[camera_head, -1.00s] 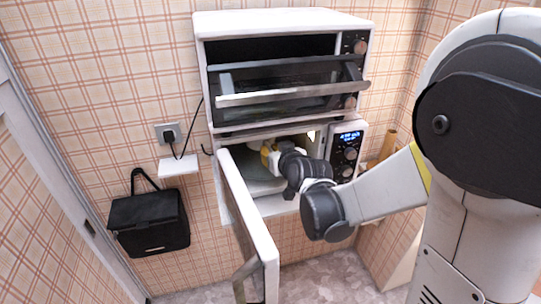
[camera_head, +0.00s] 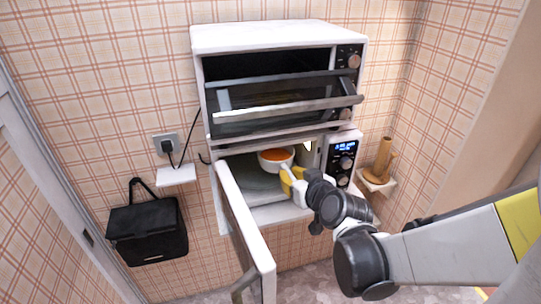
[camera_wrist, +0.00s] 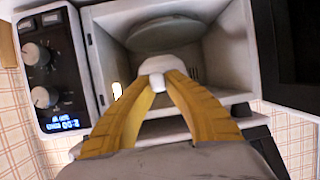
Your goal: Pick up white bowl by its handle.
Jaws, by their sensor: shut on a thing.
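The white bowl (camera_head: 276,159) shows in the head view at the mouth of the open microwave, with orange-brown contents and its handle pointing toward me. My gripper (camera_head: 288,180), with yellow fingers, is shut on the handle. In the wrist view my gripper (camera_wrist: 153,82) has both fingertips closed around the white handle end (camera_wrist: 154,66). In the wrist view the bowl's body is hard to tell from the pale microwave interior. The bowl looks about level.
The microwave door (camera_head: 244,232) hangs open to the left of my arm. The microwave's control panel (camera_head: 343,158) is close on the right. A toaster oven (camera_head: 280,38) sits above with its door partly open. A wooden holder (camera_head: 380,160) stands on a small shelf at right.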

